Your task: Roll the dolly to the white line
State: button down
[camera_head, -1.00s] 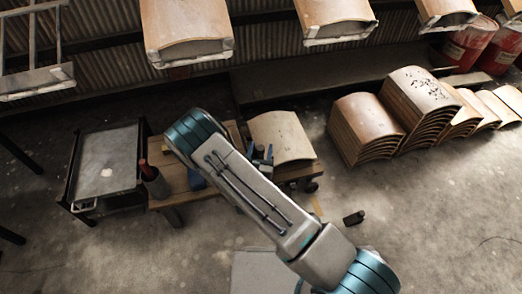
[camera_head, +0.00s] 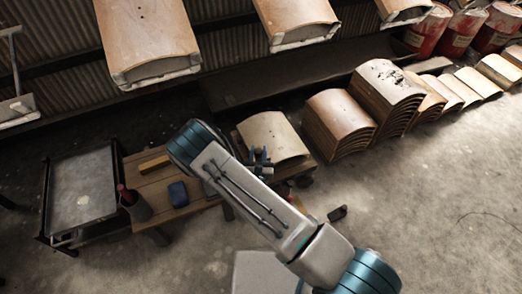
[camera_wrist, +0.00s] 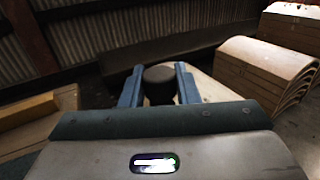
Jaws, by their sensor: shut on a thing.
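The dolly (camera_head: 298,170) is a low wooden platform on dark wheels, bearing a pale curved panel (camera_head: 275,135). It stands right of the wooden bench, partly hidden by my arm. My gripper (camera_head: 258,158) is at the dolly's near left side, its blue fingers beside the panel. In the wrist view my gripper (camera_wrist: 159,88) has its fingers on either side of a dark round-topped post (camera_wrist: 159,80) and is shut on it. The pale panel shows behind the right finger. I cannot make out a white line on the floor.
A wooden bench (camera_head: 150,182) holds a blue block and a dark container. A black-framed cart (camera_head: 85,190) stands left of it. Curved panel stacks (camera_head: 340,125) stand close behind the dolly on the right. A small dark object (camera_head: 337,213) lies on the floor. Panels (camera_head: 150,40) hang above.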

jog(key=shift+s+a, duration=0.15)
jog(key=shift+a, duration=0.05)
jog(key=c, duration=1.1)
grip_release()
jog(key=shift+d, duration=0.1)
jog(key=s+p, duration=0.3)
jog(key=s, duration=1)
jog(key=shift+s+p, duration=0.3)
jog(key=shift+s, duration=0.05)
